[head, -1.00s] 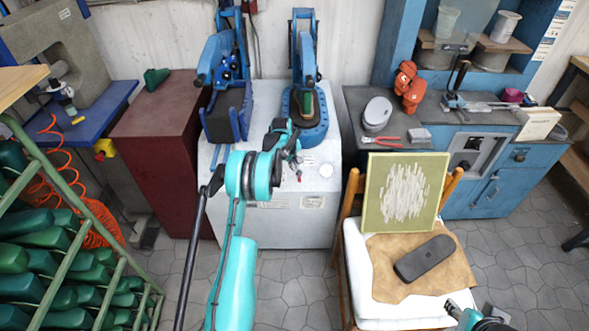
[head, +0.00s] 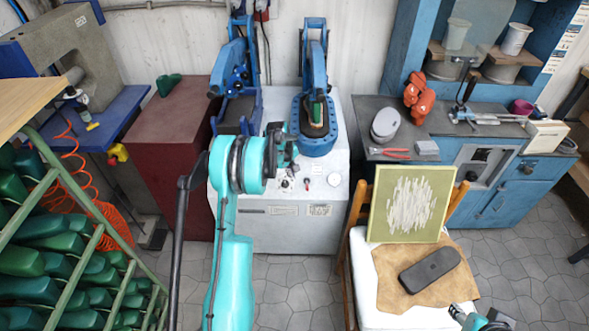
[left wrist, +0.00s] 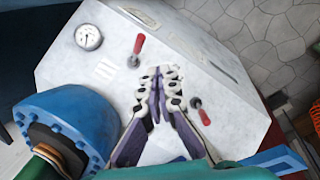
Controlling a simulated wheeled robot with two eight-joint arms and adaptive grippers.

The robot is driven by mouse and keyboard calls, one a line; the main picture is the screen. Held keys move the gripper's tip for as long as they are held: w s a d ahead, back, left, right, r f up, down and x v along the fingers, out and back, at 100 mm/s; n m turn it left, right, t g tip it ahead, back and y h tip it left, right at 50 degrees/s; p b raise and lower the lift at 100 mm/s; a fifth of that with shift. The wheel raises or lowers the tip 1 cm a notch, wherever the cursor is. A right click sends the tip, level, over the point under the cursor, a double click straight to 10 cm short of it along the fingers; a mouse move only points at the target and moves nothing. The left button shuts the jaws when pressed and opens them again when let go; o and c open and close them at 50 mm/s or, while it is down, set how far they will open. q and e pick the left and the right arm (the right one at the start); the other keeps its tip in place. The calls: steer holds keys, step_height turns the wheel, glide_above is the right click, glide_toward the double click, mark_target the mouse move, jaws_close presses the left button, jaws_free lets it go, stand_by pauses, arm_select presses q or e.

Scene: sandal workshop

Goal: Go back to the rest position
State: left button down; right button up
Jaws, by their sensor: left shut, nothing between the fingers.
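My left gripper (head: 284,137) is shut and empty, in front of the white press machine's (head: 290,225) top. In the left wrist view its fingers (left wrist: 159,72) are together over the white top, between two red-handled levers (left wrist: 137,50), touching neither as far as I can tell. The round blue press base (left wrist: 65,125) lies to their left in that view. In the head view this base (head: 313,143) is right of the gripper, with a green-topped piece on it. My right gripper (head: 480,318) is only partly in view at the bottom right edge; its fingers are not clear.
A chair with a white seat (head: 362,268) holds a brown hide, a dark sole (head: 430,270) and a green framed panel (head: 407,204). A green rack (head: 82,262) of shoe lasts stands at left. A blue workbench (head: 500,190) stands at right. Tiled floor shows between machine and chair.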

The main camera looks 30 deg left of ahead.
arm_select(q)
steer(key=shift+s+d+r, duration=0.2)
steer(key=shift+s+r, duration=0.15)
steer(key=shift+s, duration=0.15)
steer(key=s+d+r+m+t, duration=0.1)
steer(key=s+d+r+m, duration=0.2)
steer(key=s+d+r, duration=0.35)
steer(key=s+d+r+m+t, duration=0.1)
steer(key=s+d+r+m, duration=0.2)
steer(key=d+r, duration=0.65)
steer(key=s+d+r+m+t, duration=0.1)
steer(key=s+d+m, duration=0.3)
steer(key=s, duration=0.5)
steer(key=s+d+r+m+t, duration=0.1)
steer(key=s+d+m, duration=0.3)
steer(key=s, duration=0.6)
steer(key=shift+s+d+r+m+y, duration=0.15)
steer(key=shift+d+r+m+y, duration=0.2)
steer(key=shift+d+r, duration=0.55)
